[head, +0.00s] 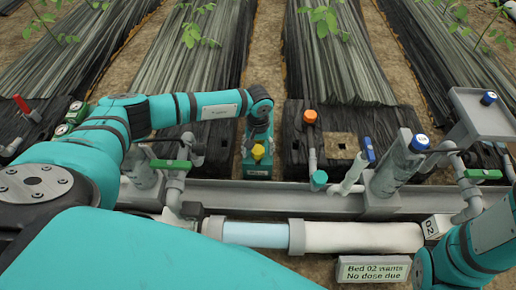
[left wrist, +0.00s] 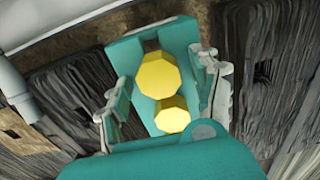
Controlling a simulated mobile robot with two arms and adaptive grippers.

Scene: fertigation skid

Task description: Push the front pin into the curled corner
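Two yellow faceted heads, which look like the pins, sit in a teal holder (head: 257,171). In the left wrist view the larger yellow head (left wrist: 158,75) and the smaller yellow head (left wrist: 172,115) are close together in the holder (left wrist: 150,45). My left gripper (left wrist: 164,100) is over them, its fingers apart on either side, not visibly touching either head. In the head view the gripper (head: 258,138) is above the holder, and one yellow head (head: 258,152) shows below it. I cannot make out a curled corner of the black film (head: 340,60). My right gripper is out of view.
A grey rail (head: 290,196) and a pale pipe (head: 355,237) run across in front. An orange-capped post (head: 310,117), a blue-handled valve (head: 368,150) and a grey cylinder (head: 395,170) stand right of the holder. A sign (head: 373,270) is at the front.

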